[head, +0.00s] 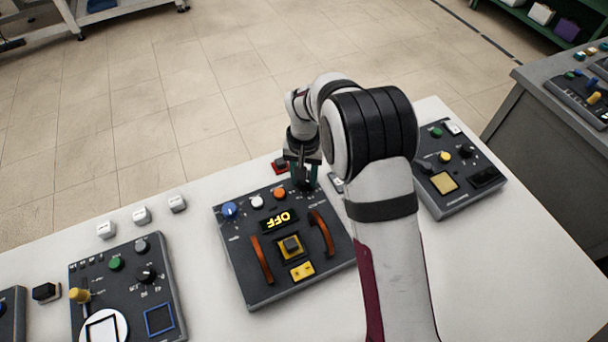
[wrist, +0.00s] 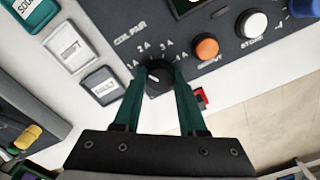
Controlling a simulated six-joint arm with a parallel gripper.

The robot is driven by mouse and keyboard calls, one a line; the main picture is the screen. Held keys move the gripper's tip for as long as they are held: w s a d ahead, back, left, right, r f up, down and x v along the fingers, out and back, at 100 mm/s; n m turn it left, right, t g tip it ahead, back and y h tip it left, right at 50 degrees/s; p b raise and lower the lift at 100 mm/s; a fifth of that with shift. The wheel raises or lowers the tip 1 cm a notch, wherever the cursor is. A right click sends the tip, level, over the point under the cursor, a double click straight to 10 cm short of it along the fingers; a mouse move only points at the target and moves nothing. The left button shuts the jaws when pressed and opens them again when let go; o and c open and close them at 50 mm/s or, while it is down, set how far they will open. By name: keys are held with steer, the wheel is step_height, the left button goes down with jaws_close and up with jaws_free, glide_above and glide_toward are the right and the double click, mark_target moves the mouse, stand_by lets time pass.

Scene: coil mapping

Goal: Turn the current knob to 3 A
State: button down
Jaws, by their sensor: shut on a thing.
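The current knob (wrist: 158,78) is a black round knob on the dark console (head: 270,285), with white ampere labels in an arc around it. In the wrist view it sits between the two green fingers of my gripper (wrist: 158,82), which are shut on its sides. A small pale mark shows on the knob, but I cannot tell exactly which label it points at. The "3 A" label (wrist: 167,46) is beyond the knob. In the head view my gripper (head: 303,182) is at the console's far right corner and hides the knob.
An orange button (wrist: 206,48), a white button (wrist: 254,23) and a blue knob (head: 229,209) are in the same row. The console also bears a display reading OFF (head: 279,219) and two orange handles (head: 321,233).

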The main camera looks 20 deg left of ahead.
steer(key=m, duration=1.3)
steer(key=shift+m, duration=0.3)
stand_by(0.3)
steer(key=shift+c, duration=2.3)
jaws_free()
steer(key=shift+r, duration=0.1)
step_height(320, 180, up, 16)
steer(key=shift+f, duration=0.2)
